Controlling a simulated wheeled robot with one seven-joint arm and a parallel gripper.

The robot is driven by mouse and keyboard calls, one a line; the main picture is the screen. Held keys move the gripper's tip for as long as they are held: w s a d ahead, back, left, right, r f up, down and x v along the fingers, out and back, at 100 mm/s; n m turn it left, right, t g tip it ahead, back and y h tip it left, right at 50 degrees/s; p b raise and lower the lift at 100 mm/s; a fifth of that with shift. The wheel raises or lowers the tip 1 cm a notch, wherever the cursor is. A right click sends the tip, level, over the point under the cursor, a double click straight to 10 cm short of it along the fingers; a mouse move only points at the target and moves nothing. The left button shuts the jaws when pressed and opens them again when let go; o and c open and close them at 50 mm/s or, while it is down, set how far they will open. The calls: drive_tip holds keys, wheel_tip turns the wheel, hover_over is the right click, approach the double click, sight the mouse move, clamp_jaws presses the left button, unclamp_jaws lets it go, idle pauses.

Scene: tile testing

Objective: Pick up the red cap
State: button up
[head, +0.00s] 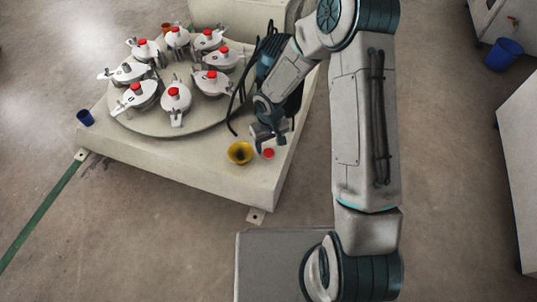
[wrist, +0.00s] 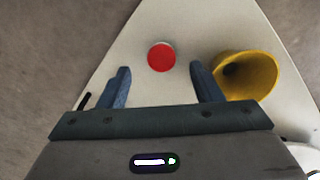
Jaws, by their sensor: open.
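The red cap (wrist: 161,57) lies on the pale machine top near its corner, and it also shows in the head view (head: 268,153). It is a small round disc with a light rim. In the wrist view my gripper (wrist: 158,76) is open and empty. The cap sits between the lines of its two blue fingers, a little beyond the fingertips and apart from them. In the head view my gripper (head: 268,140) is above the platform, close to the cap.
A yellow funnel (head: 240,152) stands close beside the cap; it is right of the right finger in the wrist view (wrist: 246,76). A round turntable (head: 150,128) carries several lidded metal pots with red knobs. A blue cup (head: 85,118) stands at the platform's left corner.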

sight(269, 152)
wheel_tip(269, 152, down, 4)
drive_tip(key=shift+a+f+b, duration=0.1)
drive_tip(key=shift+b, duration=0.8)
drive_tip(key=c, duration=1)
drive_tip(key=shift+c, duration=0.2)
drive_tip(key=shift+r, duration=0.25)
